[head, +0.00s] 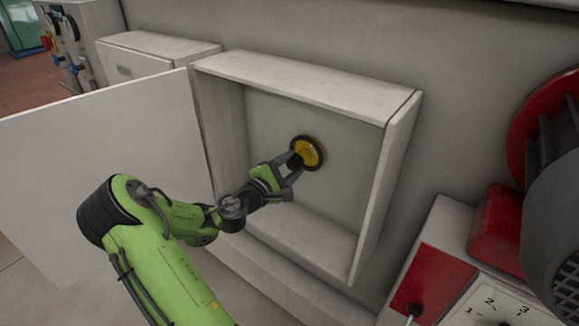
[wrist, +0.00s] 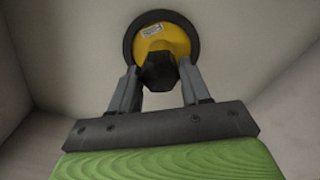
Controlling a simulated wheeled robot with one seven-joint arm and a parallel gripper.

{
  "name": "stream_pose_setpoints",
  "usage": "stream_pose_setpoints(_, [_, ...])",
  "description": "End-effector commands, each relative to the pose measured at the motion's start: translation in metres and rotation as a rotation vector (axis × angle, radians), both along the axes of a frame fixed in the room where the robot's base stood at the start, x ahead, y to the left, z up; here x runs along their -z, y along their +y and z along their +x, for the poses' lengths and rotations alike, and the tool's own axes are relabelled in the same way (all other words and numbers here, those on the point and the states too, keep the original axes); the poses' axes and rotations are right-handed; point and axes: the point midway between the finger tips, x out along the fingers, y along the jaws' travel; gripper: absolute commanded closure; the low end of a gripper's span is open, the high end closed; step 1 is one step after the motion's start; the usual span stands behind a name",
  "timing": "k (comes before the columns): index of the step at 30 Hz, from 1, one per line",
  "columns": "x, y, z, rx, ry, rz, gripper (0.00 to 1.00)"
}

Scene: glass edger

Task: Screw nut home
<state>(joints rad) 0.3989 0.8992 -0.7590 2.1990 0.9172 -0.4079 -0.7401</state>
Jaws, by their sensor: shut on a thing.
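The black nut (wrist: 159,71) sits at the centre of a yellow disc (head: 309,152) with a dark rim, on the back wall of an open box. The nut also shows in the head view (head: 294,160), partly covered by the fingers. My gripper (wrist: 160,80) is shut on the nut, with one finger on each side of it. The yellow disc with a small white label fills the space behind the nut in the wrist view (wrist: 177,38). How far the nut is threaded on cannot be seen.
The box (head: 400,150) has raised walls around my gripper. Its white door (head: 90,150) stands open at the left. A red panel (head: 432,283) with a switch and a dial, and a dark motor (head: 555,190), stand at the right.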

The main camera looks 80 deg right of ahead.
Motion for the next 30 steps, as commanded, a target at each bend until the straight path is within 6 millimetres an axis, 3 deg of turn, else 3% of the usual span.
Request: stream_pose_setpoints(30, [0.0068,-0.0004,-0.0006,0.002,-0.934,-0.401,0.9])
